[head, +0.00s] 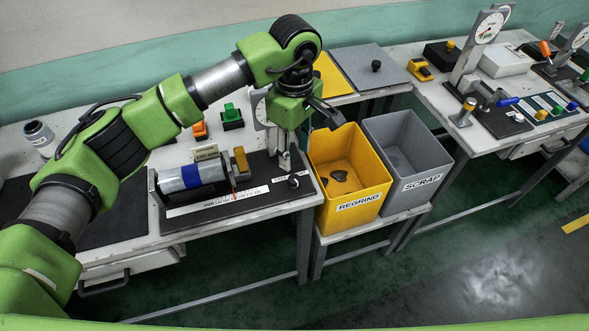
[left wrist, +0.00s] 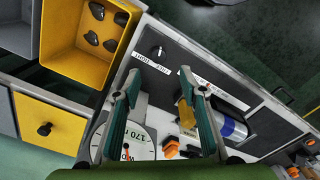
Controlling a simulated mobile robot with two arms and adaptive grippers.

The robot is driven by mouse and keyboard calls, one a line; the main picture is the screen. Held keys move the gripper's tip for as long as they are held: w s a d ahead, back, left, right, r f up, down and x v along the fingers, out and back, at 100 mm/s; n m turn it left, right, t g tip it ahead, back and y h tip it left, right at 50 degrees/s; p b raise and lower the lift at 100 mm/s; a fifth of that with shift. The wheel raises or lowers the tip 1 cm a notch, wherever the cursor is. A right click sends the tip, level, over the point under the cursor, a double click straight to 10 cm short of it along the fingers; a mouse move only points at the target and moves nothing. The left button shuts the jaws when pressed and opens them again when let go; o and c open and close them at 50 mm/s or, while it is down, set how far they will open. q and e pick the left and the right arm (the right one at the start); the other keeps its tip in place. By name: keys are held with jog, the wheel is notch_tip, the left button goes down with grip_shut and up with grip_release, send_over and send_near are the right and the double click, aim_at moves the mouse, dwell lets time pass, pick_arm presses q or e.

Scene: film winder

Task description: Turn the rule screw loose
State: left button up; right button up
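The rule screw appears to be the small dark knob (head: 293,181) with a pale mark, at the right end of the dark winder plate (head: 262,195). It also shows in the left wrist view (left wrist: 157,50), with small white labels beside it. The white rule (head: 217,201) lies along the plate's front, with a red mark on it. A silver roll with a blue band (head: 190,175) sits in the winder behind the rule. My left gripper (head: 303,135) is above and behind the knob, apart from it. Its fingers (left wrist: 160,74) are spread and empty. My right gripper is not in view.
A yellow REGRIND bin (head: 365,199) with dark pieces inside stands just right of the winder table. A grey SCRAP bin (head: 425,175) is beyond it. A yellow upright block (head: 240,160) stands near the roll. A dial gauge (left wrist: 130,143) is close under the left gripper.

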aim_at(294, 179)
pick_arm(q)
notch_tip(294, 179, down, 9)
jog(key=shift+w+p, duration=0.15)
jog(key=shift+p, duration=1)
jog(key=shift+w+f, duration=0.1)
jog(key=shift+f, duration=0.3)
grip_shut()
